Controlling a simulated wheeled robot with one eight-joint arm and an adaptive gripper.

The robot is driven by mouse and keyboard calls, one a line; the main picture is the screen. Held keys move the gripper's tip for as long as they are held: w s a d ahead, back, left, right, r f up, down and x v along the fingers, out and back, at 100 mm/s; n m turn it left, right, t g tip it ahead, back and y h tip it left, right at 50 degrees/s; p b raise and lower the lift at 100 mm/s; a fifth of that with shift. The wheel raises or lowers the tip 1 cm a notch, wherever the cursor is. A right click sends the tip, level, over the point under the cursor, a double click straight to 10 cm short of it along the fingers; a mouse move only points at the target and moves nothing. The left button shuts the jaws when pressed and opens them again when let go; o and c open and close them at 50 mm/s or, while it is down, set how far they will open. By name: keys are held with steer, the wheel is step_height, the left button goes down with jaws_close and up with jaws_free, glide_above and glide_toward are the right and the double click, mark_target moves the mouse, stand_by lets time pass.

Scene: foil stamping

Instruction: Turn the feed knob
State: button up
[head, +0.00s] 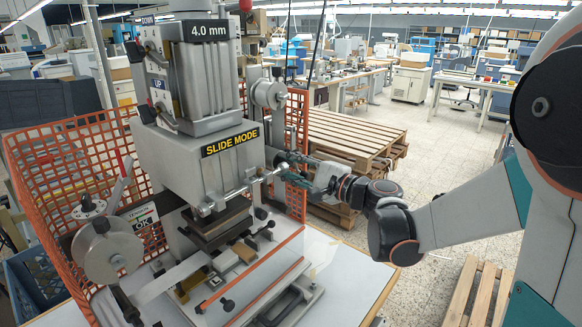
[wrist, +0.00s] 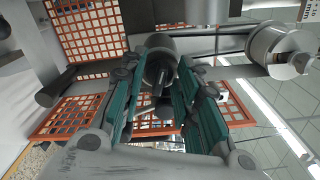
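The feed knob looks like the dark round end piece (wrist: 160,66) between and just beyond my fingertips in the wrist view. In the head view a small silver knob (head: 283,168) sits at the right end of a horizontal rod on the press. My gripper (head: 287,167) reaches in from the right at this knob, one green finger above it and one below. In the wrist view the gripper (wrist: 167,68) has its two green fingers apart, on either side of the knob. The fingers partly cover it, and contact is not clear.
The press body (head: 205,150) stands just left of my gripper. A metal cylinder (head: 268,93) sticks out above it. An orange mesh guard (head: 296,120) rises behind. The white table (head: 350,280) is bare at its right side. Wooden pallets (head: 350,135) lie behind.

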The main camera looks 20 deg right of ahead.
steer(key=v, duration=1.2)
stand_by(0.4)
